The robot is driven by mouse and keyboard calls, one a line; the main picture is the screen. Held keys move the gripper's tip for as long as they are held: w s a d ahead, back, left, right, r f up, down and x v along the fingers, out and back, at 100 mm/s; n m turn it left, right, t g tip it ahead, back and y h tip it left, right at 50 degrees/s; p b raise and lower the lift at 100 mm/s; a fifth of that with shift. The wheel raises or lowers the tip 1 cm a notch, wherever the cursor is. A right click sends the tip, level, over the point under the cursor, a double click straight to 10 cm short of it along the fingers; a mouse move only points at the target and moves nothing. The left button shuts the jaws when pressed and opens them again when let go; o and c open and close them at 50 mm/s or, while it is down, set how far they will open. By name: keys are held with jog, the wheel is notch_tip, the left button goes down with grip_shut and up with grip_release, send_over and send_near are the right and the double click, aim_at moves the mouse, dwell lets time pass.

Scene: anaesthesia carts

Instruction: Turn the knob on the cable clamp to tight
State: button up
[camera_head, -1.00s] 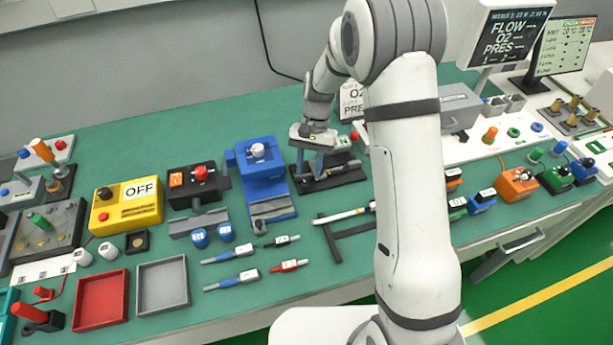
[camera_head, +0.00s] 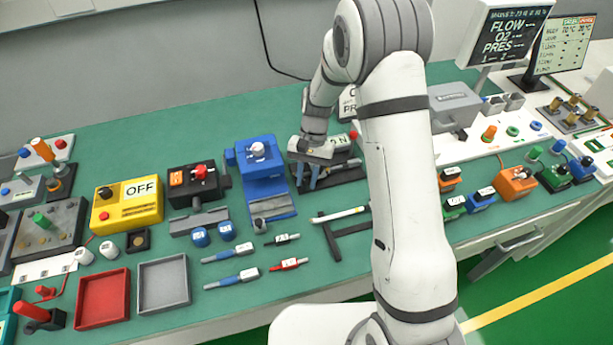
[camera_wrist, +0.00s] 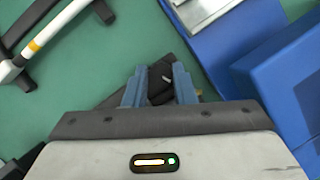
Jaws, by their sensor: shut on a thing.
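The device under my gripper, which I take to be the cable clamp (camera_head: 345,176), has a dark base and stands right of the blue unit in the head view. My arm hides part of it. My gripper (camera_head: 307,180) points down at its left part. In the wrist view, the two blue-grey fingers (camera_wrist: 160,88) close on a small black knob (camera_wrist: 158,84) from both sides. The knob's marking and the tight position cannot be read.
The blue unit (camera_head: 262,165) stands close on the left. A white-handled bar on a black stand (camera_head: 345,228) lies in front. Blue and red pen-like tools (camera_head: 235,279) and trays (camera_head: 164,285) lie at the front left. Green table shows between them.

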jog(key=shift+m+y, duration=0.3)
jog(key=shift+m, duration=0.5)
jog(key=o, duration=0.7)
jog(key=shift+r+n, duration=0.1)
jog(key=shift+n, duration=0.6)
jog(key=b+v, duration=0.1)
jog(key=v, duration=0.7)
jog(key=s+d+r+n+t+h+b, duration=0.15)
jog(key=s+d+r+t, duration=0.25)
jog(key=s+d+r, duration=0.55)
jog(key=s+d+r+t, duration=0.1)
jog(key=s, duration=0.5)
jog(key=s+d+r+n+t, duration=0.1)
jog(key=s+d+t, duration=0.1)
jog(key=s, duration=0.4)
jog(key=shift+r+b, duration=0.35)
